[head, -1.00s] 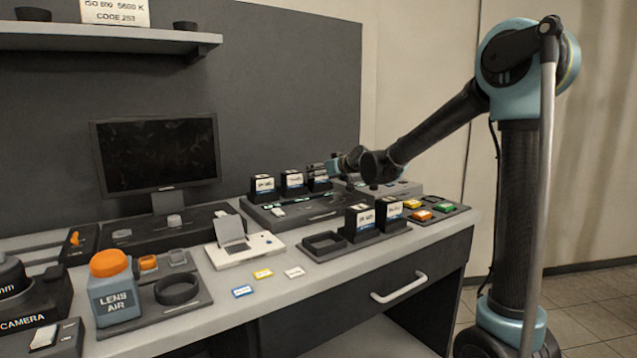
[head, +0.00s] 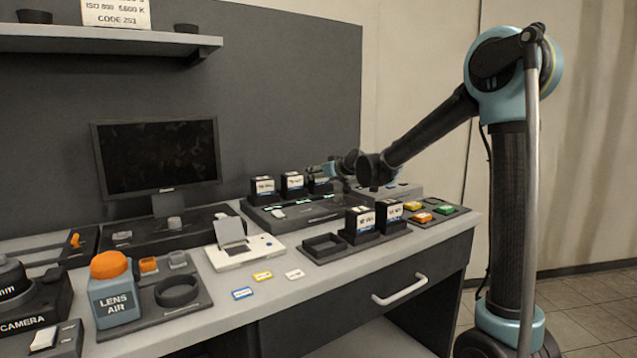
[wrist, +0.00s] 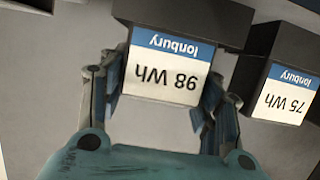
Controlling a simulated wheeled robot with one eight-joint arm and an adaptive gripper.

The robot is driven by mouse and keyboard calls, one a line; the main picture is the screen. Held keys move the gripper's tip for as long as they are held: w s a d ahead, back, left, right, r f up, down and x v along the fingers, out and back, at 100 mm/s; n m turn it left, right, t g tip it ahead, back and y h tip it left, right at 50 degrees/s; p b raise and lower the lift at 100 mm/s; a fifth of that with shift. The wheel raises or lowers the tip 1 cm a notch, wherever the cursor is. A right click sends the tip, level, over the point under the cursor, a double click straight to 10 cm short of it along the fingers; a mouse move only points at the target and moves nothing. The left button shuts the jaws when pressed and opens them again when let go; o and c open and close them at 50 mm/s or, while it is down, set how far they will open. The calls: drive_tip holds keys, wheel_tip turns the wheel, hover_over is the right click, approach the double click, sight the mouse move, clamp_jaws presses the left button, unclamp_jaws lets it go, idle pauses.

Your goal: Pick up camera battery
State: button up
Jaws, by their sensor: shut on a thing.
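A black camera battery with a blue and white label reading "98 Wh" (wrist: 165,70) sits between the fingers of my gripper (wrist: 160,100) in the wrist view, its text upside down. My gripper is shut on it. In the head view my gripper (head: 333,169) is at the rightmost battery (head: 319,186) of the back row, partly covering it. Two more batteries stand to its left, one in the middle (head: 292,181) and one at the left (head: 262,186). A "75 Wh" battery (wrist: 285,92) stands close to the right finger in the wrist view.
The back batteries stand at a dark charger (head: 310,210). In front, two batteries (head: 360,222) stand on a tray beside an empty square holder (head: 324,244). Coloured blocks (head: 421,217) lie at the right. A white device (head: 243,252) and a monitor (head: 157,155) are left.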

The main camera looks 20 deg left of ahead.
wheel_tip(320, 180, up, 10)
idle(0.6)
